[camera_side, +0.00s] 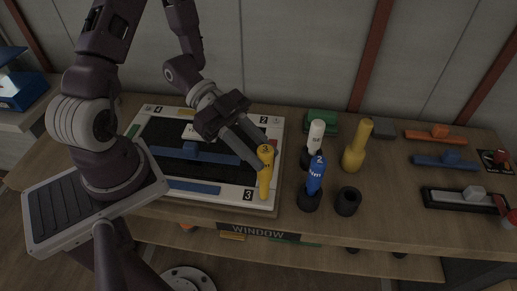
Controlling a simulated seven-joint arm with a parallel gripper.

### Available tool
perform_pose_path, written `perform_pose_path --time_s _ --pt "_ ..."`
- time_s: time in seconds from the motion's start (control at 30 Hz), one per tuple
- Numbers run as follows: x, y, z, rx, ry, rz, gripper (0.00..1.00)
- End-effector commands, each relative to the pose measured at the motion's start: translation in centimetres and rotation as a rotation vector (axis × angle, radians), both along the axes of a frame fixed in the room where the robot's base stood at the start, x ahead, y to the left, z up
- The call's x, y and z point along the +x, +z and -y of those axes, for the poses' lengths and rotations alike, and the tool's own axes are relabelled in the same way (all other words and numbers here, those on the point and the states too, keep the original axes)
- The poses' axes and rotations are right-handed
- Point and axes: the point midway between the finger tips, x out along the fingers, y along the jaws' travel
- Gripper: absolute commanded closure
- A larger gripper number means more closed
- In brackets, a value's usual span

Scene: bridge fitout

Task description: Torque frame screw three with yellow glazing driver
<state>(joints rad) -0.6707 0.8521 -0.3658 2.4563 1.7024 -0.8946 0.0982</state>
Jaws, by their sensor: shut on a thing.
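The yellow glazing driver (265,170) stands roughly upright over the front right corner of the window frame (206,196), close to the label 3 (248,195). My gripper (257,158) is shut on the yellow driver near its upper part. The driver's lower end is by the frame's right border; I cannot tell whether its tip touches screw three, which is hidden. Labels 4 (158,109) and 2 (264,119) mark the frame's back corners.
Right of the frame, a blue driver (315,176) and a white driver (316,133) stand in holders, beside an empty dark holder (347,201). A yellow bottle-shaped object (356,146) stands behind. Blocks and a dark tray (430,204) lie farther right. Bare wood (385,215) lies between.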

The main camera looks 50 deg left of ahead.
Motion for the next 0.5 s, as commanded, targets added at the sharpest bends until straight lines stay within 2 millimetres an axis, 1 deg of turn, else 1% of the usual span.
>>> perform_pose_path --time_s 0.07,0.13,0.5 --pt "0.0 0.0 -0.1 0.004 0.0 -0.001 1.0" --pt "0.0 0.5 -0.1 0.004 0.0 0.001 1.0" --pt "0.0 4.0 0.0 0.002 -0.001 0.004 1.0"
